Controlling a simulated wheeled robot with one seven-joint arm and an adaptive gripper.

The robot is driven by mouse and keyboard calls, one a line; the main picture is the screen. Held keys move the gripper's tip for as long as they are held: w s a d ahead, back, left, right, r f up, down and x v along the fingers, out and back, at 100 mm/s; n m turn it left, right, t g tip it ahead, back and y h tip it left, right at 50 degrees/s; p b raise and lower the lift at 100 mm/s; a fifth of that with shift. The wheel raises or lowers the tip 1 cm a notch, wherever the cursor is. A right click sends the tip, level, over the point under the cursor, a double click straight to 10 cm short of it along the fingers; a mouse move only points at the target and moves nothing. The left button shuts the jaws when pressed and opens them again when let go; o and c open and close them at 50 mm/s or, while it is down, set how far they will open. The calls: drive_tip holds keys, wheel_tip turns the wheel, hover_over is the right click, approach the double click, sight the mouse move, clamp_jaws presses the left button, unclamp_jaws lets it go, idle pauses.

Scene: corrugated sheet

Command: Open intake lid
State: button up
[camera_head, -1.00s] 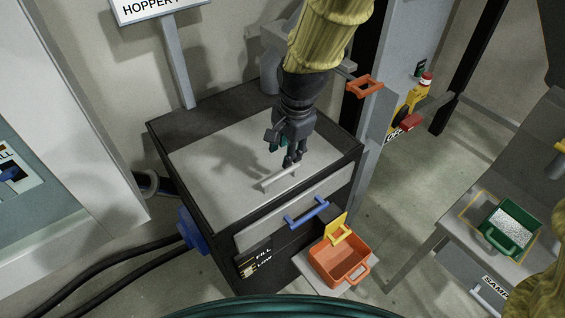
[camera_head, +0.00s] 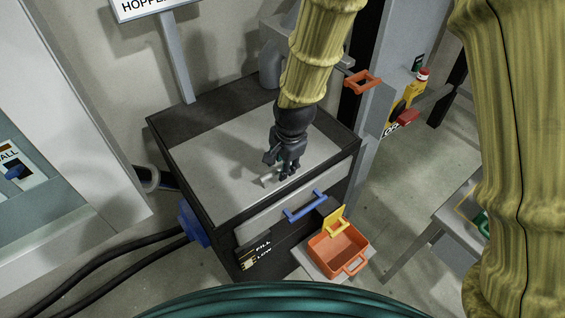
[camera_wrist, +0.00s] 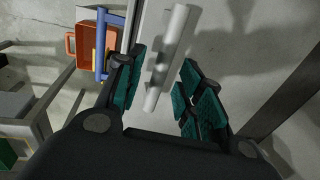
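The intake lid (camera_head: 218,163) is a flat light grey panel lying closed in the dark top frame of the hopper box. A pale grey bar handle (camera_head: 267,181) stands on it near the front edge. My gripper (camera_head: 284,172) is down at this handle and covers part of it in the head view. In the wrist view the handle (camera_wrist: 169,55) runs between the two teal-padded fingers of my gripper (camera_wrist: 163,75). A gap shows on both sides of the bar, so the fingers are open around it and not pressed on it.
A blue handle (camera_head: 306,206) is on the box's front, above an orange bin (camera_head: 337,249) with a yellow flap (camera_head: 335,221). An orange handle (camera_head: 362,81) sits on the grey post at right. A sign post (camera_head: 178,62) stands behind the box.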

drive_tip(key=shift+w+f, duration=0.1)
drive_tip(key=shift+f, duration=0.15)
clamp_jaws()
